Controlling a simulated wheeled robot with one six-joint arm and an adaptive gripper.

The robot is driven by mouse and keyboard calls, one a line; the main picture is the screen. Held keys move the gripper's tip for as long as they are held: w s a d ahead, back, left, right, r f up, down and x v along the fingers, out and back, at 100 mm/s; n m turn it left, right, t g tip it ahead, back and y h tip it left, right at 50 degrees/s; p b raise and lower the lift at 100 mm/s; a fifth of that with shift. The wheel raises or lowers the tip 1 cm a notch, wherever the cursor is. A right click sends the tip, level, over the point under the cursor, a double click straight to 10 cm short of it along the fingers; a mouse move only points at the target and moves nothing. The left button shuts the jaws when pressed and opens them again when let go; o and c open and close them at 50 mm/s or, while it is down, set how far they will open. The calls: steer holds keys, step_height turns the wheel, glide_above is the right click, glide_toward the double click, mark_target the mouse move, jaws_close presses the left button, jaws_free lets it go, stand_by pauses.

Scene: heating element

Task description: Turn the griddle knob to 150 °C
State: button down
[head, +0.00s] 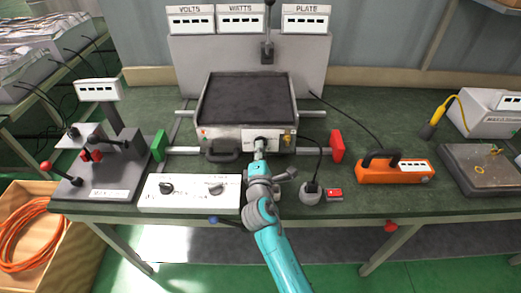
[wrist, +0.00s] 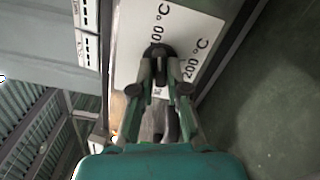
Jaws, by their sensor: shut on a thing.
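The griddle (head: 200,110) stands on the green bench with a dark flat plate on top. A white dial plate (head: 250,134) is on its front face, and the black griddle knob (head: 267,138) shows there just beyond my gripper (head: 260,149). In the wrist view the dial plate (wrist: 134,30) carries the marks "200 °C" and a partly hidden "00 °C". My gripper (wrist: 160,68) is shut on the dark knob (wrist: 158,48). The fingers hide part of the knob and dial, so I cannot read its pointer setting.
A white control box (head: 190,205) with two knobs stands at the front left. A grey plug adapter (head: 310,194) and a red switch (head: 334,195) lie to the right. Readouts for volts, watts and plate (head: 306,20) stand behind.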

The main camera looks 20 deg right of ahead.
steer(key=m, duration=0.9)
steer(key=shift+f, duration=0.1)
steer(key=shift+m, duration=0.3)
steer(key=c, duration=1.2)
jaws_free()
steer(key=shift+o, duration=0.2)
steer(key=v, duration=1.2)
